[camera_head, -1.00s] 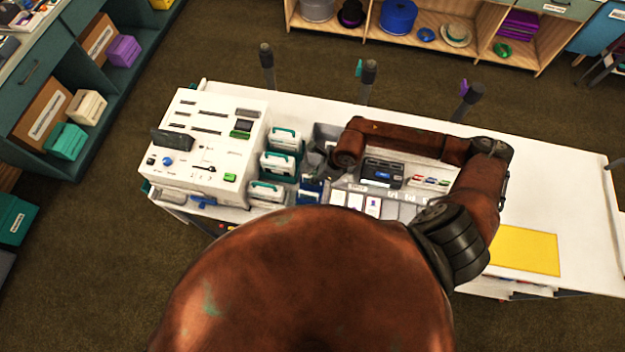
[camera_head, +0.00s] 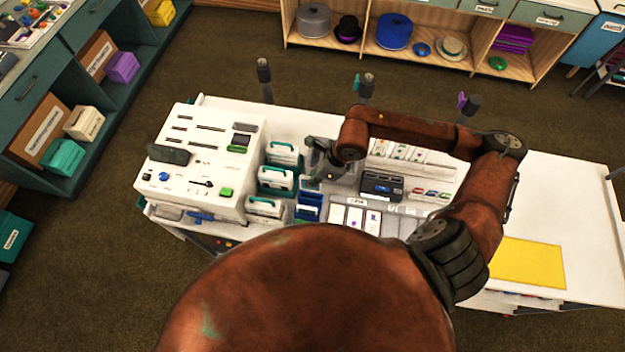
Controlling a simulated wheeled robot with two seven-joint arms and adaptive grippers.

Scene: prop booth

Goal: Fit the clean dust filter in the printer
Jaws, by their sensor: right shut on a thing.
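A large white machine with slots, a dark flap and a green button, seemingly the printer (camera_head: 200,150), stands at the left end of the white table. My right gripper (camera_head: 318,172) is over the table, right of the printer and beside a column of white and teal cases (camera_head: 275,180). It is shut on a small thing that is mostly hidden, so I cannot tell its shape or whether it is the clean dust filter. I cannot single out a filter elsewhere. My left gripper is not in view.
A dark box with a blue label (camera_head: 381,186) and rows of white cards (camera_head: 354,218) are right of the gripper. A yellow mat (camera_head: 527,262) lies at the right. Posts (camera_head: 366,88) stand along the back edge. My right arm covers part of the table.

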